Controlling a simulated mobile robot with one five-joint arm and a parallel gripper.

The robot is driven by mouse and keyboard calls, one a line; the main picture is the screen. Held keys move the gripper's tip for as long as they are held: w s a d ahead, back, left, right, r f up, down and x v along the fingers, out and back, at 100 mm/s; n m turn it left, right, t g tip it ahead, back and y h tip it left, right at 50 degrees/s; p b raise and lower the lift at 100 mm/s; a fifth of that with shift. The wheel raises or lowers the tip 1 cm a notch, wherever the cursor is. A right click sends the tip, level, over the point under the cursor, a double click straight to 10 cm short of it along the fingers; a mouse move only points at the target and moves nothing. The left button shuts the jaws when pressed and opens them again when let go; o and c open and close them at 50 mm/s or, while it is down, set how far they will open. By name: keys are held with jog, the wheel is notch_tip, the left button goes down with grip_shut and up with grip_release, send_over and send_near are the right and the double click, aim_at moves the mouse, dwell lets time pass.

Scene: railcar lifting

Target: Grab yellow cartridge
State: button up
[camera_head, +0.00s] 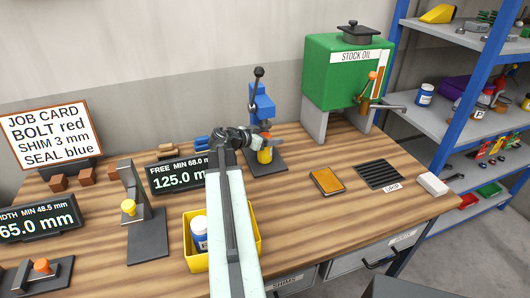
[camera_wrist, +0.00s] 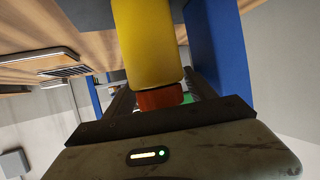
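The yellow cartridge (camera_head: 265,156) stands upright on the dark base of the blue press, with an orange-red top. In the wrist view the yellow cartridge (camera_wrist: 148,45) fills the upper middle, its red-orange cap (camera_wrist: 160,99) towards my gripper. My gripper (camera_head: 257,139) is at the cartridge's top in the head view, partly covering it and the press. In the wrist view dark fingers of my gripper (camera_wrist: 160,92) show to either side of the cap, with a gap on the left. It looks open; the fingertips are mostly hidden behind the cartridge.
The blue press (camera_head: 262,104) with its lever rises right behind the cartridge. A green oil tank (camera_head: 335,82), an orange pad (camera_head: 327,181) and a black grate (camera_head: 380,174) are to the right.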

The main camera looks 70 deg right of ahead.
grip_shut()
jog(key=shift+r+p, duration=0.5)
jog(key=w+a, duration=0.6)
jog(key=a, duration=0.6)
notch_tip(320, 180, up, 14)
jog(key=p, duration=1.4)
jog(key=shift+d, duration=0.25)
